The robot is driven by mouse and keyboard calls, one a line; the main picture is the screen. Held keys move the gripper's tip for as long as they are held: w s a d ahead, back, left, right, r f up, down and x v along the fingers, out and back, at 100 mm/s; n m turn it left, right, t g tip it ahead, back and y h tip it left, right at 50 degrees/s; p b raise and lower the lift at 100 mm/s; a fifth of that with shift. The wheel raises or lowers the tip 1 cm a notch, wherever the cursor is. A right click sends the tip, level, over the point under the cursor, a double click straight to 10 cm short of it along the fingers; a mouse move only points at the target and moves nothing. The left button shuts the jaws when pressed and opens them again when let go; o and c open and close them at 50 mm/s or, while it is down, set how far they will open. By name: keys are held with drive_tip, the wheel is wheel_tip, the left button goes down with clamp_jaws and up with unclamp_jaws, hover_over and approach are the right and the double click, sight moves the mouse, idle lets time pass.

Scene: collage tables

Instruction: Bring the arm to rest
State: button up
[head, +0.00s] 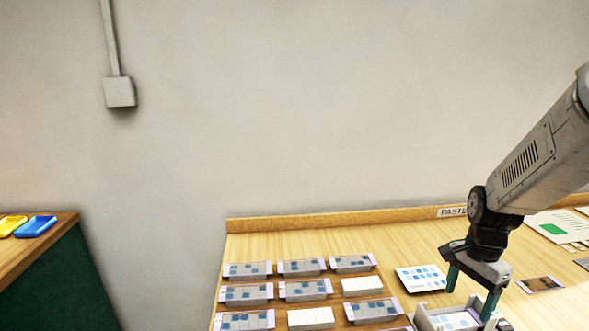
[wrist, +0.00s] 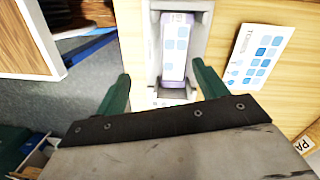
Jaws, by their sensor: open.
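My gripper (head: 470,298) hangs at the lower right of the head view, its two green fingers apart and pointing down. In the wrist view my gripper (wrist: 162,76) is open, with nothing between the fingers. A pale holder (head: 422,318) stands below the fingers, cut off by the lower edge of the head view. In the wrist view the holder (wrist: 154,50) has a lilac-edged piece with blue squares (wrist: 176,45) lying in it. I cannot tell how far the fingertips are above the holder.
The wooden table (head: 265,243) bears rows of small trays (head: 247,294), some with blue squares, some white. A printed card (head: 421,278) and a dark picture (head: 540,284) lie near my gripper. Another table at left holds a blue tray (head: 36,227). A wall (head: 300,110) rises behind.

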drive_tip(key=s+a+r+n+t, duration=0.2)
drive_tip(key=s+a+r+n, duration=1.1)
drive_tip(key=s+r+n, duration=0.2)
drive_tip(key=s, duration=0.2)
drive_tip(key=shift+s+a+r, duration=0.3)
drive_tip(key=shift+a+r, duration=0.05)
